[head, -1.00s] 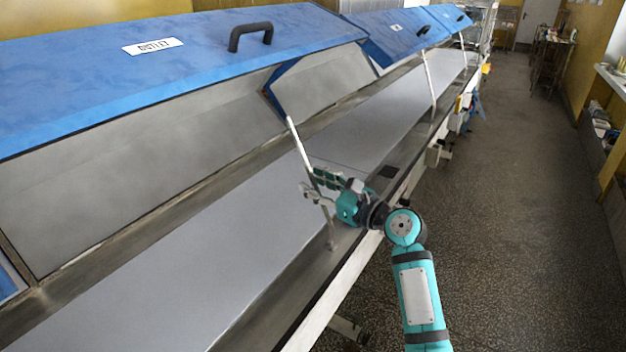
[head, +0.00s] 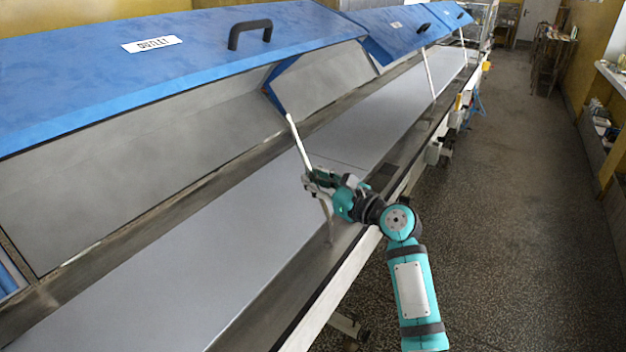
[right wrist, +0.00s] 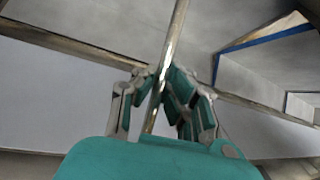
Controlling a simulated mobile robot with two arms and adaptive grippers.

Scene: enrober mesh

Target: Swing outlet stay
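The outlet stay (head: 299,140) is a thin metal rod. It stands tilted between the near rim of the trough and the raised blue outlet lid (head: 200,70), which bears an "OUTLET" label (head: 152,44). My right gripper (head: 316,181) is at the middle of the rod, with its fingers drawn together around it. In the right wrist view the stay (right wrist: 173,42) passes between the fingertips of my right gripper (right wrist: 160,80), which press in from both sides. My left gripper is not in view.
A black handle (head: 249,33) sits on the outlet lid. More raised blue lids (head: 392,35) with their own stays (head: 429,72) follow along the tunnel. A grey belt (head: 190,245) runs beneath. The floor aisle (head: 520,200) on the right is clear.

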